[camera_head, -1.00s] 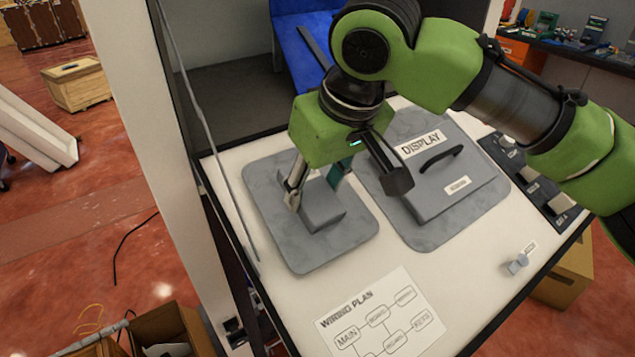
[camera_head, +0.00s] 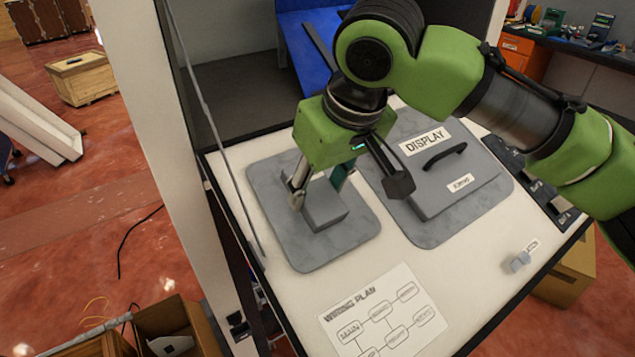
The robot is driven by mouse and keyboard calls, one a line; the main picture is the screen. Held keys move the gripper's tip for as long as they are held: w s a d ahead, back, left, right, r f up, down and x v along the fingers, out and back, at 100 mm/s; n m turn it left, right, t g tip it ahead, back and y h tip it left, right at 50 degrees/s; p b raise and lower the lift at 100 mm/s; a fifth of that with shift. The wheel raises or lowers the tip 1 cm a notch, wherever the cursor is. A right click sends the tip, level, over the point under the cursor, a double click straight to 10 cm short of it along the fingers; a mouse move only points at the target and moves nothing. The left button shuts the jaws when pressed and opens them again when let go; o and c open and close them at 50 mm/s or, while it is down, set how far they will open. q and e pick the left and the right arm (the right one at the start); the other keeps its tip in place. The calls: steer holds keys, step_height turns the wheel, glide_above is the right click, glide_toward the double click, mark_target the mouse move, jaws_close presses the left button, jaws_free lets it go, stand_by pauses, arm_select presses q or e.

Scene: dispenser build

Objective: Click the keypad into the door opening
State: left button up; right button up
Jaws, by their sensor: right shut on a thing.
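A grey block (camera_head: 327,213), which appears to be the keypad, sits on the left grey pad (camera_head: 290,249) on the white tabletop. No keys show on the sides I can see, and the gripper hides its far part. My right gripper (camera_head: 319,189) reaches down over the block from above, with one finger on each side, and is shut on it. The block looks to be at pad level; I cannot tell whether it is lifted. I cannot make out the door opening. My left gripper is not in view.
A grey box labelled DISPLAY (camera_head: 440,195) with a black handle lies on the right pad (camera_head: 428,236). A wiring plan sheet (camera_head: 383,322) lies in front, and a small grey part (camera_head: 517,262) at right. A pale post (camera_head: 165,150) stands at left.

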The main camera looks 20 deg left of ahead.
steer(key=shift+p, duration=0.4)
stand_by(0.8)
steer(key=shift+p, duration=0.4)
steer(key=shift+f, duration=0.25)
stand_by(1.1)
steer(key=o, duration=1.8)
steer(key=shift+r, duration=0.1)
steer(key=shift+p+v, duration=2.75)
steer(key=shift+v, duration=0.15)
